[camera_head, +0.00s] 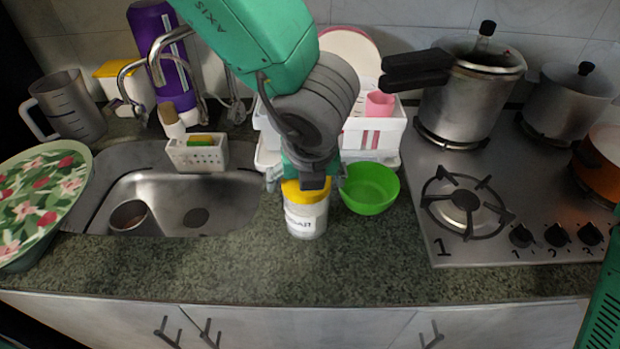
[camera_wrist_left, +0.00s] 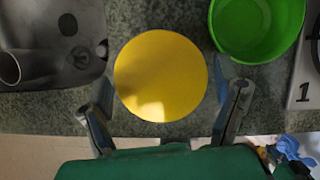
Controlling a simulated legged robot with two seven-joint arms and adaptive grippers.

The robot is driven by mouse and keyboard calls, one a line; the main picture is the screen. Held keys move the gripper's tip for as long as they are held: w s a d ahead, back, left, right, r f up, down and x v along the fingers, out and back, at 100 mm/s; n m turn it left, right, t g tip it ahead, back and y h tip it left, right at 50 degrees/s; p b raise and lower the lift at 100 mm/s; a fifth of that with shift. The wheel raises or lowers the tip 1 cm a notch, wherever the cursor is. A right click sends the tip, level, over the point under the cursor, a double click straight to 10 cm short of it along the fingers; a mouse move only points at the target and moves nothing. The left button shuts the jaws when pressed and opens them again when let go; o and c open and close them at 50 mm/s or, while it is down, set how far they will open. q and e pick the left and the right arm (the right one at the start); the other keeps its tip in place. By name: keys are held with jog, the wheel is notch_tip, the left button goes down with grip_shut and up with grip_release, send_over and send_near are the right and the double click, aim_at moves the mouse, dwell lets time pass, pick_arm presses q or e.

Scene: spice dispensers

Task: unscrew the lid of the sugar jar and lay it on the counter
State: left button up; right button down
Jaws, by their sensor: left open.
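The sugar jar (camera_head: 306,221) stands upright on the counter between the sink and the stove. It is pale with a partly readable label. Its yellow lid (camera_head: 293,196) is on top and shows as a full round disc in the wrist view (camera_wrist_left: 160,75). My left gripper (camera_head: 307,184) is right over the jar and hides part of the lid in the head view. In the wrist view its fingers (camera_wrist_left: 165,108) are spread apart, one on each side of the lid's near part. I cannot tell whether they touch it. My right gripper is not in view.
A green bowl (camera_head: 369,188) stands close to the jar's right. A white dish rack (camera_head: 377,135) is behind. The sink (camera_head: 235,208) is to the left and the stove (camera_head: 430,190) to the right. The counter (camera_head: 330,275) in front of the jar is clear.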

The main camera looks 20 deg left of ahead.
pick_arm(q)
jog(key=m+h, duration=0.1)
jog(key=m, duration=0.2)
jog(key=shift+a, duration=0.2)
jog(key=shift+r+m+h+p, duration=0.1)
jog(key=shift+m+h+p, duration=0.35)
jog(key=shift+m, duration=0.45)
jog(key=m+h+p, duration=0.1)
jog(key=m+p, duration=0.1)
jog(key=m, duration=0.2)
jog(key=shift+d, duration=0.1)
jog(key=shift+w+m+h+p, duration=0.1)
jog(key=shift+m+h+p, duration=0.45)
jog(key=shift+m+p, duration=0.55)
jog(key=shift+m+g+h+p, duration=0.3)
jog(key=shift+m+p, duration=0.8)
jog(key=m+g+h+p, duration=0.1)
jog(key=m+p, duration=0.3)
jog(key=p, duration=0.2)
jog(key=shift+m, duration=0.3)
jog(key=shift+w+m+g, duration=0.15)
jog(key=shift+m+g, duration=0.25)
jog(key=shift+m, duration=0.7)
jog(key=shift+g, duration=0.3)
